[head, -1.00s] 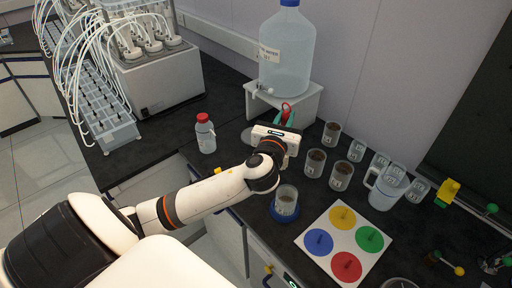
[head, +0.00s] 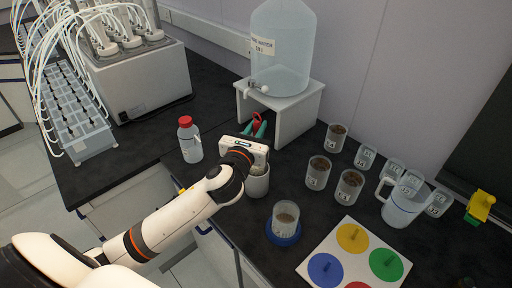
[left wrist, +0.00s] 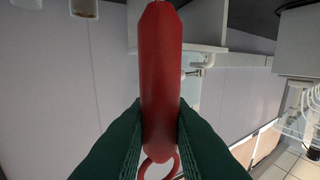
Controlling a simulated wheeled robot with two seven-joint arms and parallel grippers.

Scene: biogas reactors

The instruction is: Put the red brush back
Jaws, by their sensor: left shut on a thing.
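My left gripper (head: 256,128) is shut on the red brush (head: 257,118), in front of the white stand. In the left wrist view the brush's red handle (left wrist: 160,70) stands lengthwise between the dark green fingers (left wrist: 160,140), with a red loop below them. The brush's far parts are hidden by my gripper and wrist in the head view. A pale grey cup (head: 258,184) stands on the bench just below my wrist, its top partly hidden. My right gripper is not in view.
A large water bottle (head: 281,50) stands on the white stand (head: 300,115) behind the gripper. A red-capped bottle (head: 190,142) is to the left. A beaker (head: 285,219) on a blue base, several brown-filled beakers (head: 318,172) and a colour-dot board (head: 340,235) crowd the right.

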